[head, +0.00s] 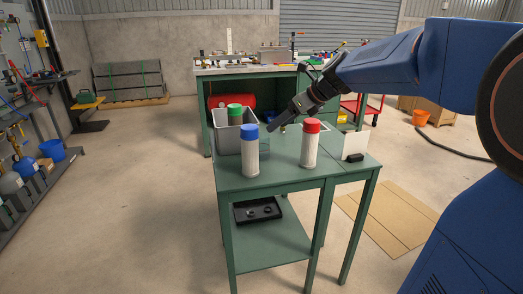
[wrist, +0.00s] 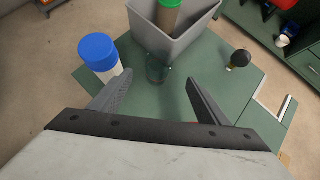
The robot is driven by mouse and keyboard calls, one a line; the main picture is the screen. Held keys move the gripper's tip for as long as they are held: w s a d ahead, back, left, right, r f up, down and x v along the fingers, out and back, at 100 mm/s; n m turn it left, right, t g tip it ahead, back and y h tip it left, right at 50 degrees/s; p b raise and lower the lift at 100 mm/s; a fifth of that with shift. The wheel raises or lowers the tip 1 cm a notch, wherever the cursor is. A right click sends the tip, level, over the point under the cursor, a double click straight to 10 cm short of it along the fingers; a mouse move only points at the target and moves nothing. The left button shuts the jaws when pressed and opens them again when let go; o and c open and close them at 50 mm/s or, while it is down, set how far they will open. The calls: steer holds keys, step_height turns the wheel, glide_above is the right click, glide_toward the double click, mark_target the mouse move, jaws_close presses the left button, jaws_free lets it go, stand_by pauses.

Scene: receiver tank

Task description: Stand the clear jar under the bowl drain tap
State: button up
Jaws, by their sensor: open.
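The clear jar (wrist: 157,68) stands on the green table in the wrist view, small and see-through, close to the front of a grey bin. In the head view the jar (head: 263,146) is only faintly visible beside the blue-capped bottle. My gripper (wrist: 157,80) is open, its two fingers apart. In the wrist view the jar appears between and beyond the fingertips; contact is not visible. In the head view my gripper (head: 283,121) reaches in from the right, over the table. I cannot clearly identify the bowl drain tap; a dark rounded part (wrist: 239,60) shows right of the jar.
The grey bin (wrist: 178,42) holds a green-capped bottle (head: 234,113). A blue-capped bottle (head: 250,152) and a red-capped bottle (head: 310,145) stand near the table's front. A white panel (head: 355,143) is at the right. A red tank (head: 228,101) sits under the rear bench.

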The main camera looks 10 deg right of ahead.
mark_target(262, 137)
steer(key=x, duration=1.2)
steer(key=shift+w+a+f, duration=0.1)
steer(key=shift+a, duration=0.2)
steer(key=c, duration=1.2)
steer(key=shift+c, duration=0.2)
